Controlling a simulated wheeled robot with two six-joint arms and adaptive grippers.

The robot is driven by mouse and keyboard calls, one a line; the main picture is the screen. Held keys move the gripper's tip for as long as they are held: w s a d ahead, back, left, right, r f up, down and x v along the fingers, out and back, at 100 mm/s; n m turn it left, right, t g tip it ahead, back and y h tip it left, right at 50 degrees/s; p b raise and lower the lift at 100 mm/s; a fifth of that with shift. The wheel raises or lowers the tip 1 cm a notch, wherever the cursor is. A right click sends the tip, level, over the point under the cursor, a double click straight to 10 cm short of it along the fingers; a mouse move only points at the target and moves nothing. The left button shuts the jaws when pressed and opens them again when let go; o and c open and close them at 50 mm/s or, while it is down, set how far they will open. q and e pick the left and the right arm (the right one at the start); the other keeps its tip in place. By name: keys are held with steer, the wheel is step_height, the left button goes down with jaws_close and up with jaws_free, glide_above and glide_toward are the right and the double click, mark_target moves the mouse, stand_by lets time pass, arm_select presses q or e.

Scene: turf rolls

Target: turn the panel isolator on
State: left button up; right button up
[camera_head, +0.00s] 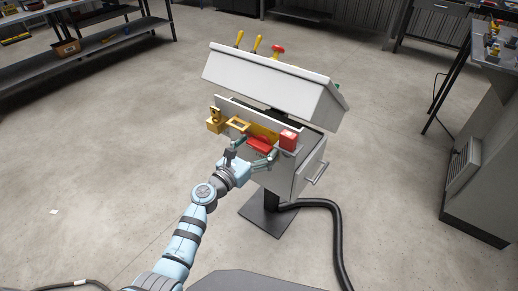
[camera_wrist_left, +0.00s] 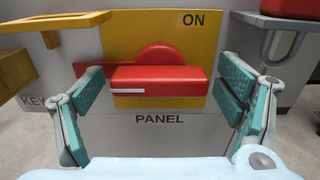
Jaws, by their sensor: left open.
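The panel isolator is a red handle (camera_wrist_left: 158,80) on a red round hub, mounted on a yellow plate (camera_wrist_left: 125,40). "ON" is printed at the plate's upper right, and "PANEL" on the grey face below. The handle lies horizontal, with a white stripe at its left end. In the head view the red handle (camera_head: 259,146) is low on the front of the white console. My left gripper (camera_wrist_left: 160,100) is open, one teal-padded finger on each side of the handle; it also shows in the head view (camera_head: 255,153). Contact is not clear. My right gripper is out of view.
A yellow bracket (camera_head: 237,124) and brass-coloured block (camera_head: 214,121) sit left of the handle, near a "KEY" label. A red box (camera_head: 289,140) is at right. The console's sloped top (camera_head: 265,80) overhangs above. A black hose (camera_head: 335,225) lies on the floor.

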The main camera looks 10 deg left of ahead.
arm_select(q)
steer(key=shift+w, duration=0.25)
steer(key=c, duration=1.2)
steer(key=shift+o, duration=0.2)
